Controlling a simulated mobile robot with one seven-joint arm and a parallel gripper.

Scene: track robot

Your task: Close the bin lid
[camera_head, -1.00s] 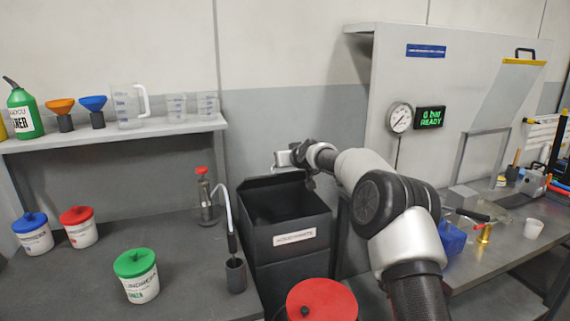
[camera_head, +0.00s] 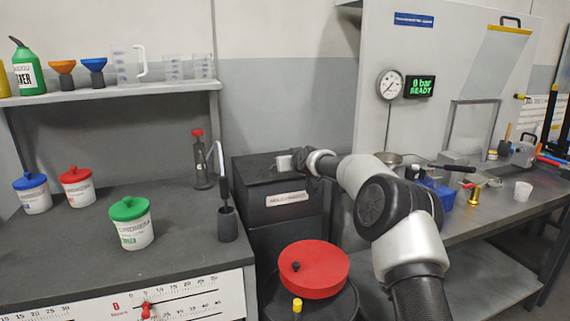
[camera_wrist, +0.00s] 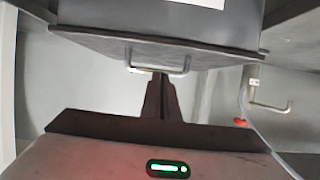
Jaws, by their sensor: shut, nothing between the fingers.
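The dark grey bin (camera_head: 285,222) stands between the left bench and the right table, with a white label on its front. Its flat lid (camera_head: 258,166) lies down over the top and appears closed. In the wrist view the bin (camera_wrist: 165,18) shows at the top, with the lid (camera_wrist: 95,43) at its edge and a metal bar handle (camera_wrist: 180,68) on it. My gripper (camera_head: 288,163) is at the lid, partly hidden by my wrist. Its fingers (camera_wrist: 160,78) are shut and empty, with their tips close to the handle; I cannot tell if they touch.
A red round lid (camera_head: 314,268) sits on a dark drum in front of the bin. A pump bottle (camera_head: 202,160) and a dark cup (camera_head: 228,224) stand on the left bench near the bin. The table (camera_head: 485,226) at the right holds several small items.

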